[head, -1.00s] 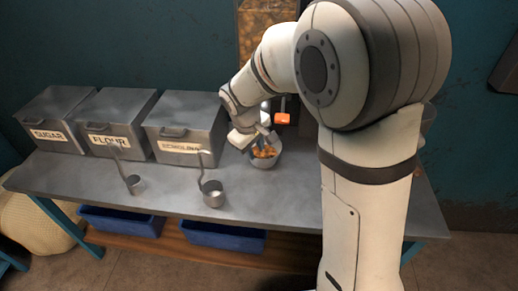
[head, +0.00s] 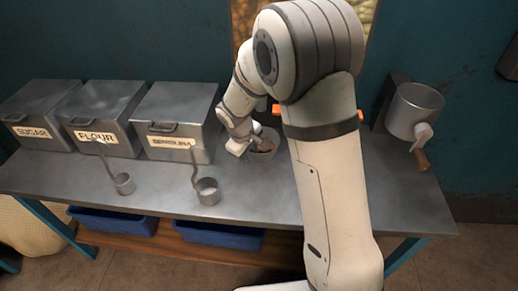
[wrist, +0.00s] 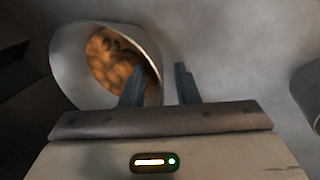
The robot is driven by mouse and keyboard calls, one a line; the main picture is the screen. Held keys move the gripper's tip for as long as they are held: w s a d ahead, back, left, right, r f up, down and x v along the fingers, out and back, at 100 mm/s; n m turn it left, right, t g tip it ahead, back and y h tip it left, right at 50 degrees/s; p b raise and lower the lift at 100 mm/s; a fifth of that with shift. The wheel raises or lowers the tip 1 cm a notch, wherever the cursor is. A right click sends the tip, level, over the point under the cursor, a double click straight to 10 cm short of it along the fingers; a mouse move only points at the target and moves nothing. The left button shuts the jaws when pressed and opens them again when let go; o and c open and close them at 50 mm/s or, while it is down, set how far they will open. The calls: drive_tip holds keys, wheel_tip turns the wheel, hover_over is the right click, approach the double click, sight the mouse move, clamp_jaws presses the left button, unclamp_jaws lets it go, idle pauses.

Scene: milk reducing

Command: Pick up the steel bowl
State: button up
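The steel bowl (head: 266,156) stands on the table near the back, right of the semolina bin, with orange-brown pieces inside. My gripper (head: 246,144) is down at the bowl's left side, partly in front of it. In the wrist view the bowl (wrist: 72,60) is at the upper left. My gripper (wrist: 159,82) has its two fingers apart. One finger overlaps the bowl's opening and the other is outside, with the near wall of the bowl between them. I cannot tell whether they touch it.
Sugar (head: 40,110), flour (head: 105,112) and semolina (head: 178,115) bins line the back left. A steel hand mill (head: 414,108) is at the right. The table's front (head: 260,208) is bare.

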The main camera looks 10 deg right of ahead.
drive_tip(key=shift+c, duration=0.3)
clamp_jaws()
idle(0.5)
